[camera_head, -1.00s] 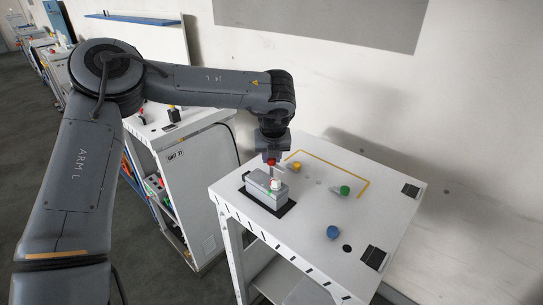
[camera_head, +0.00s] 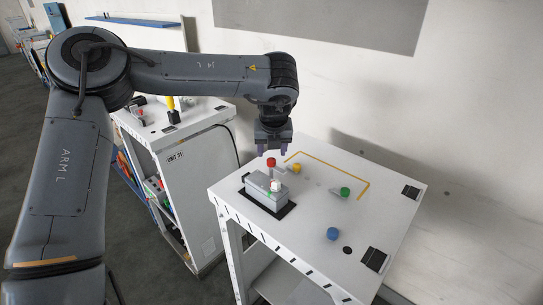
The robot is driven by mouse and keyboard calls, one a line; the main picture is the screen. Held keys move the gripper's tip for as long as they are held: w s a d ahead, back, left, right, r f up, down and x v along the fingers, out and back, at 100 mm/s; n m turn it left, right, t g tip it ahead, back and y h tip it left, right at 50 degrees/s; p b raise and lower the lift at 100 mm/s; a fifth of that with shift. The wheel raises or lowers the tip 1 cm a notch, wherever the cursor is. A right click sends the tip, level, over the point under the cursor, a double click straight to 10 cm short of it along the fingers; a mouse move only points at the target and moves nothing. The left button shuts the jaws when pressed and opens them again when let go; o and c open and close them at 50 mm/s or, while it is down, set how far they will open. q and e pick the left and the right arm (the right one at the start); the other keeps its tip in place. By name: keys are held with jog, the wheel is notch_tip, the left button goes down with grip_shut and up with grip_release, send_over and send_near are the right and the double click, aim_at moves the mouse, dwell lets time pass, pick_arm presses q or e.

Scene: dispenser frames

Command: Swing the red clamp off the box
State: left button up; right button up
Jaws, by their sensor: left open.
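The red clamp (camera_head: 271,162) stands at the back edge of the grey box (camera_head: 262,194). A small pale bar shows to the right of its red knob; whether it lies over the box is too small to tell. The box sits on a black pad on the white table and has a white knob (camera_head: 276,184) on top. My left gripper (camera_head: 273,149) points down just above the red knob, its purple-grey fingers apart and empty. It appears clear of the knob. My right gripper is out of view.
Yellow (camera_head: 295,168), green (camera_head: 345,191) and blue (camera_head: 333,233) knobs stand to the right on the white table (camera_head: 300,222). A yellow line marks the table's back part. A white cabinet (camera_head: 190,185) stands left, and the wall is behind.

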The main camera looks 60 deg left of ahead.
pick_arm(q)
jog(key=v, duration=0.6)
jog(key=shift+r, duration=0.15)
